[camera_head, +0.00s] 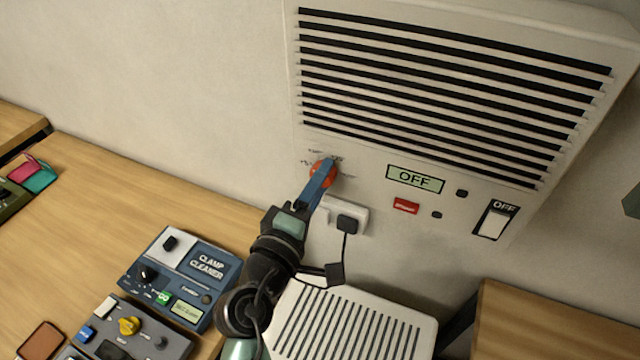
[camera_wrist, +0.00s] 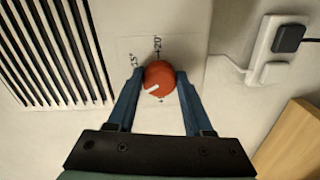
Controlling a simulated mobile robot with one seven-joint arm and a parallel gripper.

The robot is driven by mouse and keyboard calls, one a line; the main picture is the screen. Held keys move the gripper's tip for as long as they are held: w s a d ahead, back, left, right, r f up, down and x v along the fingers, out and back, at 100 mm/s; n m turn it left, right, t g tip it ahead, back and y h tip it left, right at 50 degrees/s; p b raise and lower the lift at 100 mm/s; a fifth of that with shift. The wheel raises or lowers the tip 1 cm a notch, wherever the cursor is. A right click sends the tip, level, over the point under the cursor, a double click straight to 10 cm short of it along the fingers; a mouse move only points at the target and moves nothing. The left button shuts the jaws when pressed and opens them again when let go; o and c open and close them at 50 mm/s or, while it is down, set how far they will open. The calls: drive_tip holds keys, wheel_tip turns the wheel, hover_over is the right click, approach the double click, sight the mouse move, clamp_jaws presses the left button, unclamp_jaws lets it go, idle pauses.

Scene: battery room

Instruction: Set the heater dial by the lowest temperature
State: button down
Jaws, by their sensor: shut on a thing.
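The heater (camera_head: 450,90) is a white wall unit with dark slats. Its red dial (camera_head: 319,174) sits at the lower left of the front and is partly hidden by my gripper. In the wrist view the dial (camera_wrist: 159,78) is round with a pale pointer mark, and the labels 15° and 20° show beside it. My gripper (camera_head: 325,180) is shut on the dial, with one blue finger on each side; its fingers (camera_wrist: 160,85) also show in the wrist view. The heater's display (camera_head: 415,179) reads OFF. No thermometer reading can be made out.
A rocker switch (camera_head: 494,222) under an OFF label is at the heater's lower right. A wall socket with a black plug (camera_head: 348,222) is just below the dial. A clamp cleaner box (camera_head: 180,278) and other devices stand on the wooden bench (camera_head: 90,235). A white slatted unit (camera_head: 350,325) is below.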

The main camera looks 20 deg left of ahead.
idle(0.3)
drive_tip(key=shift+c, duration=1.5)
unclamp_jaws()
drive_tip(key=shift+s, duration=0.1)
drive_tip(key=s+b, duration=0.3)
drive_tip(key=s, duration=1)
drive_tip(key=shift+a+b, duration=0.2)
drive_tip(key=shift+b, duration=0.2)
drive_tip(key=shift+w, duration=0.1)
